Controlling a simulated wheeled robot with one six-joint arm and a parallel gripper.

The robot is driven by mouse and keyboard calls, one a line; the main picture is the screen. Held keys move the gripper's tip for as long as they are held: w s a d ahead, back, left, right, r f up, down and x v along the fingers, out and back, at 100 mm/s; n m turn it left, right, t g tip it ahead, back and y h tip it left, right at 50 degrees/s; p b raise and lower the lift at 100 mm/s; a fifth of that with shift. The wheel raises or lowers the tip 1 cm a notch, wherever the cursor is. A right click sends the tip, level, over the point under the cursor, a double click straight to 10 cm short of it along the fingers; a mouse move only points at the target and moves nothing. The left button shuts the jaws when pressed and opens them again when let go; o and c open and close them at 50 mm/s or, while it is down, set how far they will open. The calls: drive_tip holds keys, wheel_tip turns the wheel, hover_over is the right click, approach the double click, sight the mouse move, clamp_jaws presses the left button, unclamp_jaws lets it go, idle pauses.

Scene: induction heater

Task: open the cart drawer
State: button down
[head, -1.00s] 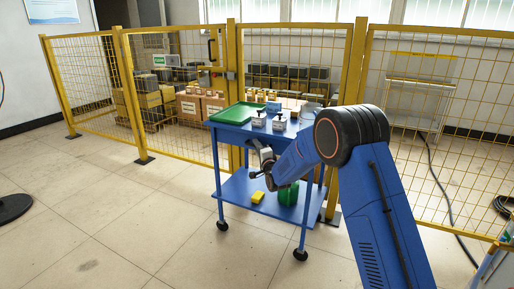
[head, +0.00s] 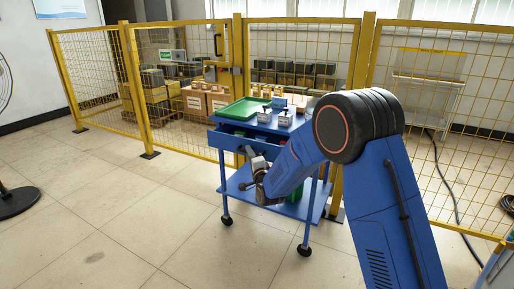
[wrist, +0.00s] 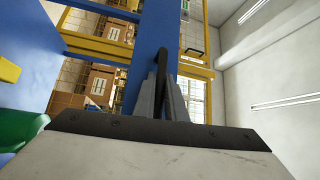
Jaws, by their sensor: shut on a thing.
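The blue cart (head: 226,190) stands in front of the yellow fence. Its drawer (head: 229,143) under the top is pulled part way out toward me, and a dark gap with some contents shows above its front. My gripper (head: 246,152) is at the drawer front, partly hidden by my wrist. In the wrist view, my gripper's grey fingers (wrist: 163,100) are shut on the dark drawer handle (wrist: 163,62), which stands against the blue drawer front (wrist: 150,35).
A green tray (head: 240,109) and small grey devices (head: 285,118) stand on the cart top. A green container (wrist: 20,130) and a yellow item (wrist: 8,70) show at left in the wrist view. The floor (head: 130,220) left of the cart is clear.

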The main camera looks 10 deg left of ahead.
drive_tip(key=s+a, duration=0.4)
drive_tip(key=s, duration=0.8)
drive_tip(key=shift+a, duration=0.15)
drive_tip(key=c, duration=2.1)
unclamp_jaws()
drive_tip(key=v, duration=1.7)
drive_tip(key=shift+s, duration=0.2)
